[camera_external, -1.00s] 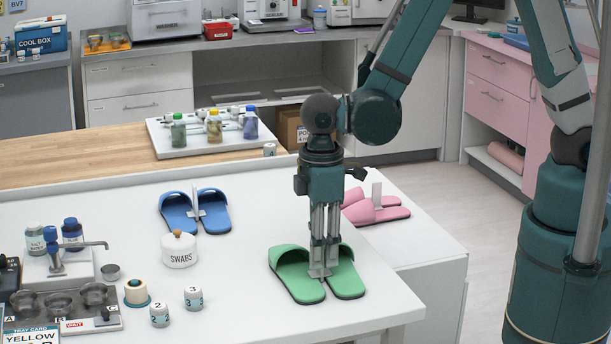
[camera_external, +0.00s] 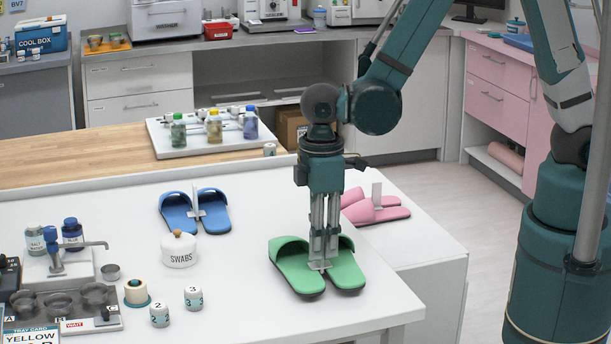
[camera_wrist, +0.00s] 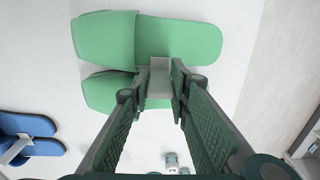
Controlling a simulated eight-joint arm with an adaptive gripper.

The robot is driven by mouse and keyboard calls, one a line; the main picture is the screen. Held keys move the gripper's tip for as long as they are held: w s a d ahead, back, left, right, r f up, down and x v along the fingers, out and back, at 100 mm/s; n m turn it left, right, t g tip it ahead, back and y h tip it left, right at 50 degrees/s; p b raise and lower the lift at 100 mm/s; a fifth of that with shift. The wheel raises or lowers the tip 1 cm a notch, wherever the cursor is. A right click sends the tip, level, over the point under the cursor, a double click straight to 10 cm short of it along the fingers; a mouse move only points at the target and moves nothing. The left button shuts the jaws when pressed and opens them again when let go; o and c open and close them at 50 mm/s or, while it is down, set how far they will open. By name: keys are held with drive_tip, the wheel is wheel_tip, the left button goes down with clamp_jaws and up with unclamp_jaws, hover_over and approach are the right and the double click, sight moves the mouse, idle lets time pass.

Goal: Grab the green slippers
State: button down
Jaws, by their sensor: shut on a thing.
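The pair of green slippers (camera_external: 296,268) is at the right front of the white table, side by side with a light grey upright holder (camera_external: 320,265) between them. My gripper (camera_external: 323,250) points straight down over the pair, with its fingers shut on this holder. In the wrist view, the holder (camera_wrist: 159,88) sits between the two finger pads, and the green slippers (camera_wrist: 178,38) lie beyond the fingertips. The slippers look level and slightly above the tabletop; the exact gap is hard to tell.
Blue slippers (camera_external: 178,215) with a similar holder stand at the back left, and pink slippers (camera_external: 378,211) stand behind on the right. The swabs jar (camera_external: 179,252) and two numbered pots (camera_external: 160,315) are to the left. The table's right edge is close.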

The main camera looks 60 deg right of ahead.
drive_tip(key=shift+r+p, duration=0.4)
drive_tip(key=shift+r, duration=3.6)
